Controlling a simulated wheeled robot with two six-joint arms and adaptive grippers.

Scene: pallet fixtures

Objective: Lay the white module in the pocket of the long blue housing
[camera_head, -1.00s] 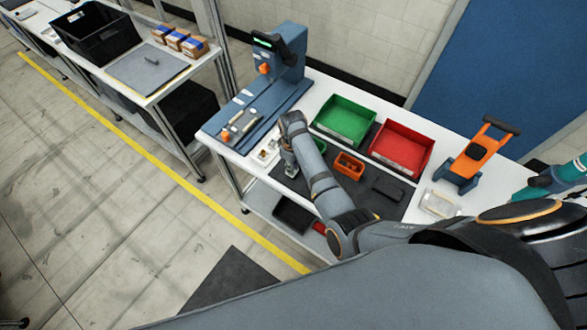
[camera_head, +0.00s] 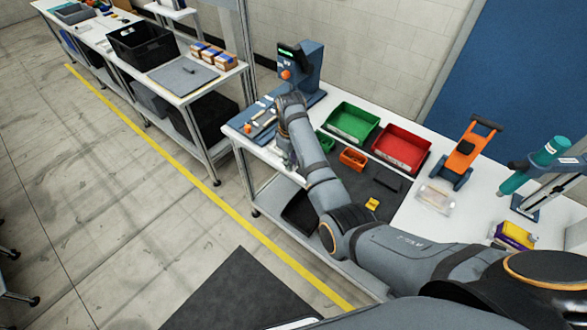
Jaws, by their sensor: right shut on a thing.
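My right arm reaches in from the lower right across the workbench. Its gripper (camera_head: 285,153) is small and partly hidden by the wrist, at the bench's left front edge, beside the blue fixture. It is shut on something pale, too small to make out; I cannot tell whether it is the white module. The long blue base (camera_head: 260,117) of the press-like station lies at the bench's left end, with small parts on it. I cannot tell for sure whether the long blue housing is among them, and its pocket is not visible. My left gripper is out of view.
A green bin (camera_head: 352,121), a red bin (camera_head: 402,147) and a small orange bin (camera_head: 352,158) stand right of the gripper. A yellow piece (camera_head: 372,203) lies on the dark mat (camera_head: 393,204). An orange-and-blue stand (camera_head: 463,150) is farther right. The blue station's column (camera_head: 308,66) rises behind.

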